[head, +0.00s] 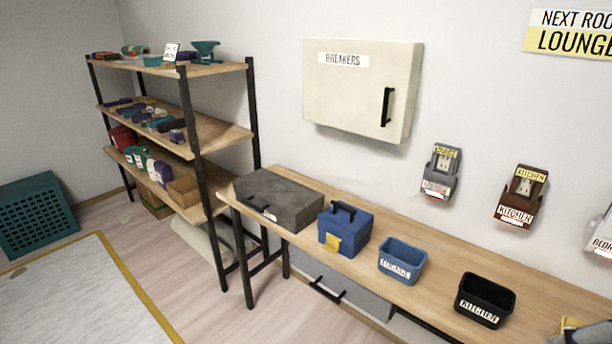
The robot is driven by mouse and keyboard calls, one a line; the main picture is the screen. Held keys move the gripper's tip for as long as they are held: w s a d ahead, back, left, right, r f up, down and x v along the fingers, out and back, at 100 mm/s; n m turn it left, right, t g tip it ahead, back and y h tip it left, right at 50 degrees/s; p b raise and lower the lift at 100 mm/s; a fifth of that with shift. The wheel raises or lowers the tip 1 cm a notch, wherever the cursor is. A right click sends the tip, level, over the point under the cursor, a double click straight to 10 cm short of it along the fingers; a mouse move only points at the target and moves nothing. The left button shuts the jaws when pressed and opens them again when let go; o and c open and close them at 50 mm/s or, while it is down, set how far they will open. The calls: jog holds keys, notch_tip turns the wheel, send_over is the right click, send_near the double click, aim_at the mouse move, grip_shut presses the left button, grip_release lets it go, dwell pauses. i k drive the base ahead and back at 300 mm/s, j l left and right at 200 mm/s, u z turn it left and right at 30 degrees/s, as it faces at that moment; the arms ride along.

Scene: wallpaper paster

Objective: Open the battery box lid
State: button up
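No box in view carries a readable battery label, so I cannot tell for sure which one is the battery box. A blue box (345,230) with a dark handle on top and a yellow patch on its front stands on the wooden bench (440,290); its lid looks shut. To its left lies a larger flat dark grey case (279,199), also shut, with a small pale tag on its front. My gripper is not seen in the head view.
A blue bin (402,262) and a black bin (484,300) labelled KITCHEN stand further right on the bench. A partly cut-off grey and yellow thing (585,331) is at the lower right corner. A BREAKERS cabinet (350,95) and wall holders hang above. A loaded shelf (218,133) stands left.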

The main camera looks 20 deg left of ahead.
aim_at(292, 201)
jog(key=u, duration=1.05)
jog(key=i+j, duration=0.15)
jog(key=i, duration=0.55)
